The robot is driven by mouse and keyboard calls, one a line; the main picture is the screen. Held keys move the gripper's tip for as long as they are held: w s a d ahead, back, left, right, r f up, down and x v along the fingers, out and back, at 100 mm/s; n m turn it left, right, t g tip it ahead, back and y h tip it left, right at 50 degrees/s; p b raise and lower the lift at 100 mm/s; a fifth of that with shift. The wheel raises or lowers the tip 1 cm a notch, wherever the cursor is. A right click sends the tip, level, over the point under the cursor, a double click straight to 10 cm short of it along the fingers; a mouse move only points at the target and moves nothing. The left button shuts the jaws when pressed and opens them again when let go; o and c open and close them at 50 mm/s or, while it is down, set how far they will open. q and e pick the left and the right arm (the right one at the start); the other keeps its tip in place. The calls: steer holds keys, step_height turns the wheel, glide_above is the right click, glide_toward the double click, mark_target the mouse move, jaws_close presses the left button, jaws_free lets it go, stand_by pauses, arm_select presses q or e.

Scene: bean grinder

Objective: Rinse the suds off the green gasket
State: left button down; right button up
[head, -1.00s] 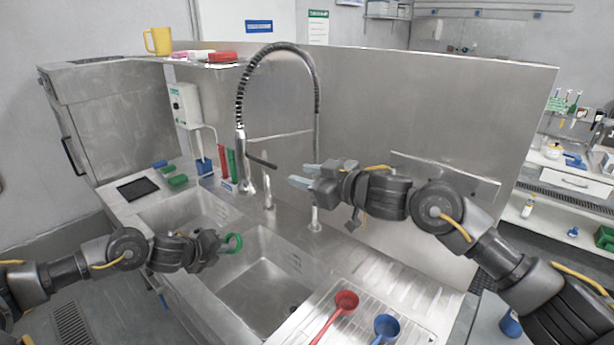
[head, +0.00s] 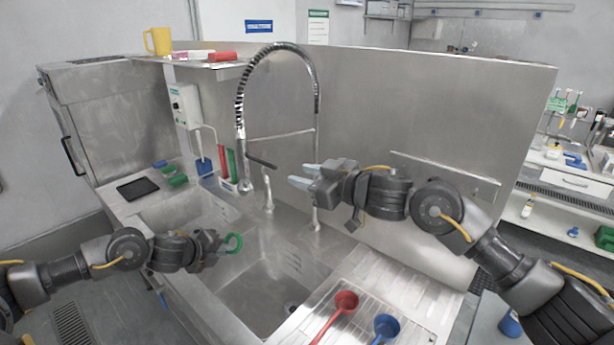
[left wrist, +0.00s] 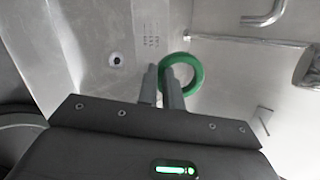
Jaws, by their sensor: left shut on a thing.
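The green gasket (head: 233,243) is a ring held at the tips of my left gripper (head: 222,245), above the divider and near edge of the sink basins. In the left wrist view the gasket (left wrist: 196,72) sits around the fingertips, and my left gripper (left wrist: 168,85) is shut on its near side. I cannot make out suds on it. My right gripper (head: 302,177) is near the faucet, its pale fingers apart with nothing visible between them. The spring-hose faucet (head: 241,115) arches over the sink, its spray head hanging over the back of the basins.
The right basin (head: 255,300) is empty, with a drain. A red scoop (head: 345,300) and a blue scoop (head: 386,326) lie on the drainboard at right.

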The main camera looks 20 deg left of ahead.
arm_select(q)
steer(key=p+v, duration=0.2)
steer(key=v, duration=0.4)
steer(key=shift+a, duration=0.3)
steer(key=shift+s+r, duration=0.1)
stand_by(1.2)
